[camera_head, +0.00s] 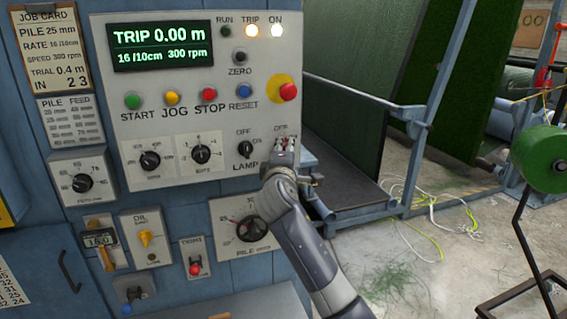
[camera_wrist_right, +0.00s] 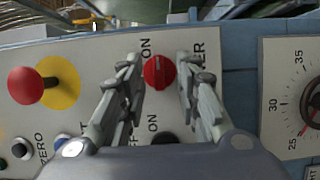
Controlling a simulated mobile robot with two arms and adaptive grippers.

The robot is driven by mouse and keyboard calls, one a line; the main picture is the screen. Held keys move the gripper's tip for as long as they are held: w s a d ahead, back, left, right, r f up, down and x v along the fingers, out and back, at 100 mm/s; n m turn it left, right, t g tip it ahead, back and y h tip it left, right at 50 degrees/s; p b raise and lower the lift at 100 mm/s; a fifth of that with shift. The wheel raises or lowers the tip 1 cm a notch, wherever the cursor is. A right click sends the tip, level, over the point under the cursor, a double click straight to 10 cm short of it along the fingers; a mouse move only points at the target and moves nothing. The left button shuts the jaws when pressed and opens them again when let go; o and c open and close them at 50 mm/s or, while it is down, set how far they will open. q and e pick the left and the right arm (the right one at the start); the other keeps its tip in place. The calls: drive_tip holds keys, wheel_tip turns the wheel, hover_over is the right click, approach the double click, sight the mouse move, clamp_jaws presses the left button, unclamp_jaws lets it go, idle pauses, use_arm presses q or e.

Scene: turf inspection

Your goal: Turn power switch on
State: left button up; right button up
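The red rotary power switch (camera_wrist_right: 159,72) shows in the right wrist view. Its pale mark points towards the top of that picture, near an "ON" label. My left gripper is not in view.
The black lamp switch (camera_head: 246,149) is just left of my right gripper. The red stop knob (camera_head: 288,91) on its yellow disc is above it. The pile handwheel (camera_head: 252,228) is below. The display (camera_head: 161,45) is lit. A green yarn spool (camera_head: 540,158) stands at right.

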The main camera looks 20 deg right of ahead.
drive_tip(key=v, duration=1)
drive_tip(key=shift+s, duration=0.45)
